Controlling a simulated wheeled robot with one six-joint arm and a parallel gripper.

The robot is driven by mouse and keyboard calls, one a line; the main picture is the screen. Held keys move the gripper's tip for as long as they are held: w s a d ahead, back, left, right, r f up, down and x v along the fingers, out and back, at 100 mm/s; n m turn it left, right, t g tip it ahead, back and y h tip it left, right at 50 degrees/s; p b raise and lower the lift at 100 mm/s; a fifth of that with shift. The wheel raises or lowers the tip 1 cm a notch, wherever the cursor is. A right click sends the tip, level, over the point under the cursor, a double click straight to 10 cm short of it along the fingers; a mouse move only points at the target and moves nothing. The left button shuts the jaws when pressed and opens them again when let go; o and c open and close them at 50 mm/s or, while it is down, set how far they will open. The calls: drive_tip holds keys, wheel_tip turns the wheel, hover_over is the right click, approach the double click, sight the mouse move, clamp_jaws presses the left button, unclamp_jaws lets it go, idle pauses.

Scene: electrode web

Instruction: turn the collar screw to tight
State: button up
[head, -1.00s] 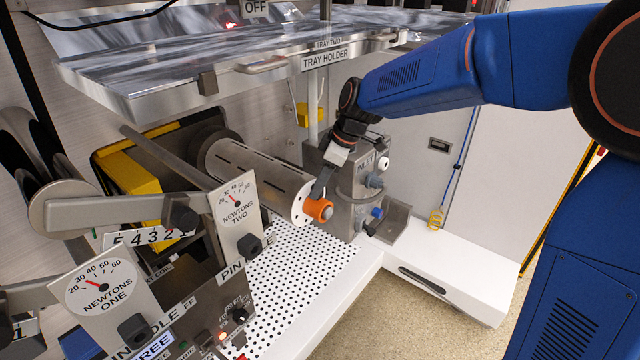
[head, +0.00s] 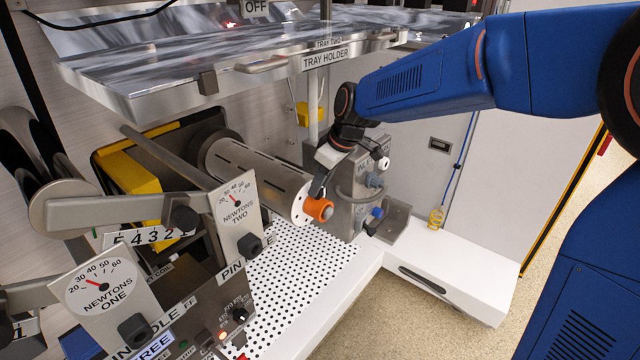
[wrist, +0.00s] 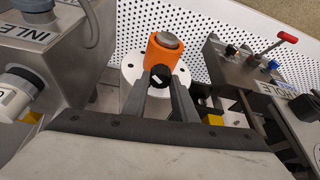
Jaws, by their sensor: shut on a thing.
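The orange collar (head: 319,209) sits on the end of the grey slotted roller (head: 255,175), against its pale end disc. It also shows in the wrist view (wrist: 163,52), with a grey round shaft end in its middle. The collar screw (wrist: 160,76) is a black knob with a white mark on the collar's near side. My gripper (wrist: 160,83) has one finger on each side of the screw and is shut on it. In the head view my gripper (head: 319,188) reaches the collar from above, and the screw is hidden there.
The grey inlet box (head: 355,185) stands close behind and right of my gripper. The tray holder (head: 240,65) hangs above the roller. A white perforated deck (head: 310,285) lies below. Gauge plates (head: 238,220) stand in front at left.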

drive_tip(key=m+t+h, duration=0.1)
drive_tip(key=m, duration=0.3)
drive_tip(key=shift+s+a, duration=0.1)
drive_tip(key=shift+s, duration=0.05)
drive_tip(key=shift+m+t+h, duration=0.4)
drive_tip(key=shift+m+h, duration=0.2)
drive_tip(key=shift+m, duration=1.3)
drive_tip(key=o, duration=0.8)
drive_tip(key=shift+c, duration=0.2)
drive_tip(key=v, duration=1.7)
drive_tip(key=shift+s+a+r, duration=0.15)
drive_tip(key=shift+a, duration=0.05)
